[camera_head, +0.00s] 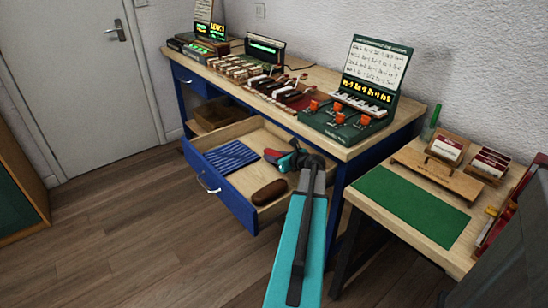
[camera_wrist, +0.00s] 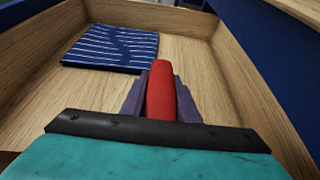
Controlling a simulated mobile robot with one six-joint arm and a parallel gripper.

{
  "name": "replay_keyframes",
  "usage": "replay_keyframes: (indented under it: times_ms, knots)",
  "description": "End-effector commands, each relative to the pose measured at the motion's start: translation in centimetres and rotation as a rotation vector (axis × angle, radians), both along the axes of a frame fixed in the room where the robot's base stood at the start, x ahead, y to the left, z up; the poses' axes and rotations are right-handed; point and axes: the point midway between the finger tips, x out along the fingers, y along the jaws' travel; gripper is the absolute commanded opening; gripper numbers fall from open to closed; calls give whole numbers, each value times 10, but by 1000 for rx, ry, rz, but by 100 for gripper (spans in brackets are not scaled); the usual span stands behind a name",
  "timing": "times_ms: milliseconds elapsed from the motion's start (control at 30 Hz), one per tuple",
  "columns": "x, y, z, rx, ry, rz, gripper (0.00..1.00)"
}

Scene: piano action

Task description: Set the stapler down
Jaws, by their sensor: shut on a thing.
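The red stapler (camera_head: 273,156) is in my gripper (camera_head: 290,159), over the inside of the open drawer (camera_head: 236,187) of the blue desk. In the wrist view the red stapler (camera_wrist: 163,92) sits between the two dark purple fingers of my gripper (camera_wrist: 160,95) and points away from the camera. My gripper is shut on it. The drawer's wooden floor (camera_wrist: 195,60) shows below and beyond it. I cannot tell whether the stapler touches the drawer floor. My gripper hides part of the stapler.
A blue striped flat item (camera_head: 231,156) lies in the drawer's left part. A brown oblong object (camera_head: 269,192) lies near its front. Bare drawer floor shows between them. The desk top (camera_head: 340,150) overhangs behind. A side table with a green mat (camera_head: 410,205) stands at right.

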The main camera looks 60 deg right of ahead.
Motion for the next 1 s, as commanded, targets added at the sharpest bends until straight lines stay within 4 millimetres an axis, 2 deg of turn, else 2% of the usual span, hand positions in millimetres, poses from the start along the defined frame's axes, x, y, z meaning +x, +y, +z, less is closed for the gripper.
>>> replay_keyframes:
  times_ms: [333,833,867,933,1000]
  knots:
    - [13,-23,-18,0,-1,0,0]
    - [14,-25,-24,0,-1,0,0]
    - [14,-25,-24,0,0,0,31]
    - [14,-25,-24,0,0,0,43]
    - [14,-25,-24,0,0,0,47]
